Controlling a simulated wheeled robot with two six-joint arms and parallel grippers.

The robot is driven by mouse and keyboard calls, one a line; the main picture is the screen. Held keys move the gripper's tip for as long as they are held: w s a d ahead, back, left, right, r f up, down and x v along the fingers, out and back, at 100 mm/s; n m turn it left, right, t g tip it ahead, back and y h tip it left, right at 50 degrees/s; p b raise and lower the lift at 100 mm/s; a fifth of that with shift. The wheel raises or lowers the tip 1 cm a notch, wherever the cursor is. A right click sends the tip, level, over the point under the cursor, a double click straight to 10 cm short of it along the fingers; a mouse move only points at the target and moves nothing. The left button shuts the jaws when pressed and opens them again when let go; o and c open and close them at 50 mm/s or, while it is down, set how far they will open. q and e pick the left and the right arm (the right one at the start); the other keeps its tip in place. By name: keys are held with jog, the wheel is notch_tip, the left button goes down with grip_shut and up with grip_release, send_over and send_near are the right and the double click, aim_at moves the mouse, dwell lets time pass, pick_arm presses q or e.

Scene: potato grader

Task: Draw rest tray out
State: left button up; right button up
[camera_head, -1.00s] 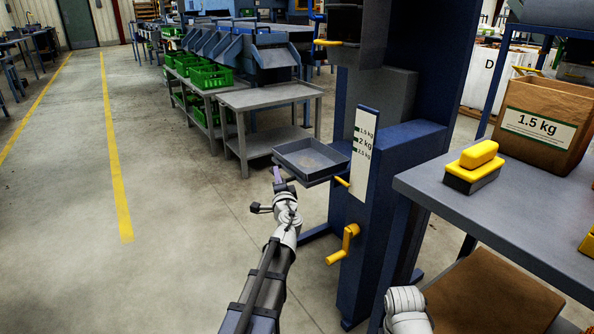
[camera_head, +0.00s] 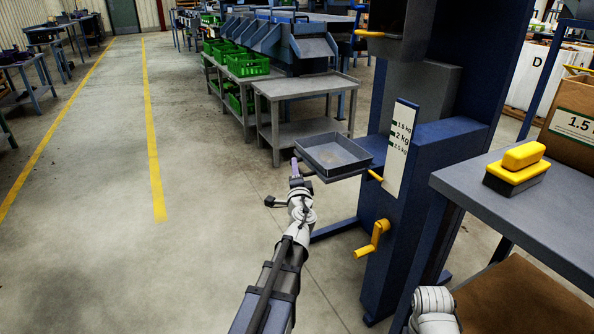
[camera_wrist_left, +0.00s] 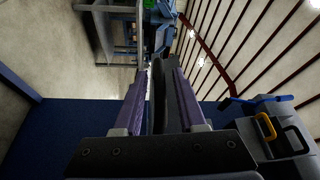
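The rest tray (camera_head: 314,158) is a shallow grey tray with raised walls, beside the blue upright stand. It is level and looks empty. My left gripper (camera_head: 296,168) is at its near left edge. In the left wrist view its two purple fingers (camera_wrist_left: 160,92) lie on either side of a dark upright edge (camera_wrist_left: 161,105), which looks like the tray's wall. My right gripper is out of view; only a white part of my right arm shows at the bottom.
A grey bench (camera_head: 470,190) with a yellow brush (camera_head: 517,170) stands at right. A grey table (camera_head: 305,86) is behind the tray. Floor at left is clear.

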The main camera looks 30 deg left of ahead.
pick_arm(q)
jog(key=shift+o, duration=0.4)
jog(key=shift+w, duration=0.1)
jog(key=shift+d, duration=0.1)
jog(key=v, duration=0.7)
jog(key=shift+s+d+b, duration=0.15)
jog(key=shift+s+b, duration=0.15)
jog(key=shift+s, duration=0.05)
